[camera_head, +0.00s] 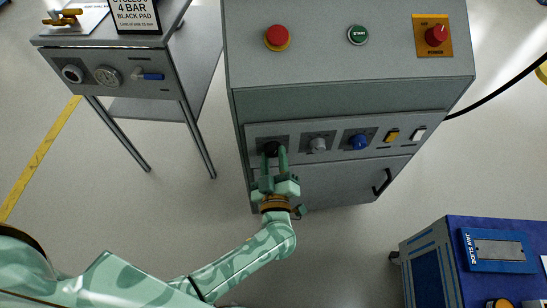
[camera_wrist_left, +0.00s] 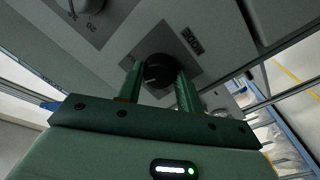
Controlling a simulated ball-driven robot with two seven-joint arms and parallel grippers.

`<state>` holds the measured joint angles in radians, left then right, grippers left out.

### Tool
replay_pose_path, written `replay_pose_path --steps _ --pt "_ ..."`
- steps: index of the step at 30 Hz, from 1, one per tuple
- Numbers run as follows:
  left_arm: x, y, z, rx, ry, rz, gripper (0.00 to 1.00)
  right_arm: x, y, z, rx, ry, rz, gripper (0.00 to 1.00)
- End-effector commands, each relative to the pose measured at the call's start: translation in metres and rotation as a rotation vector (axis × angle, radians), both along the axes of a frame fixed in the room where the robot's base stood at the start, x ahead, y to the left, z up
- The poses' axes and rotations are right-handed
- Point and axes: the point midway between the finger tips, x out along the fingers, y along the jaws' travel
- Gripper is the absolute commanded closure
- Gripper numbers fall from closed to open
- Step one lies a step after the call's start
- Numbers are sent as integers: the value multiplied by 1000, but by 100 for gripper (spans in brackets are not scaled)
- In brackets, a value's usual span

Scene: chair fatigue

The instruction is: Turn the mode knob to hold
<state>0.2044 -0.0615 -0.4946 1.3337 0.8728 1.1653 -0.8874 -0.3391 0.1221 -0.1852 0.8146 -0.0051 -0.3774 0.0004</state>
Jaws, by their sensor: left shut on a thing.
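The mode knob (camera_wrist_left: 158,72) is a round black knob on a dark square plate marked MODE, with a pale pointer line on its face. It also shows in the head view (camera_head: 271,149) at the left end of the cabinet's front panel. My left gripper (camera_head: 271,158) reaches up to it from below. In the left wrist view my left gripper (camera_wrist_left: 158,85) has its two green fingers on either side of the knob, shut on it. The fingers hide the knob's sides, and I cannot read its position labels. My right gripper is not in view.
The cabinet panel (camera_head: 400,152) also carries a grey knob (camera_head: 318,145), a blue knob (camera_head: 359,142), a yellow switch (camera_head: 392,135) and a white switch (camera_head: 417,133). A red stop button (camera_head: 277,37) sits on top. A side table (camera_head: 130,57) stands left, a blue-topped cart (camera_head: 455,225) lower right.

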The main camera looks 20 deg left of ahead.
Motion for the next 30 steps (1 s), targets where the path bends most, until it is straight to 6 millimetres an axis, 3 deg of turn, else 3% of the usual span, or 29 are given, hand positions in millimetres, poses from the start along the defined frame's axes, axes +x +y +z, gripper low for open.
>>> replay_pose_path --steps 16,17,18,30 --pt "-2 -1 -3 -25 -5 -3 87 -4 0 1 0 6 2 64" --pt "-2 -1 -3 -25 -5 -3 56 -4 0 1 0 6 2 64" --pt "-2 -1 -3 -25 -6 -2 45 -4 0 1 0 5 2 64" --pt "-2 0 -1 -23 -10 -1 43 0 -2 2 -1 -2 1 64"
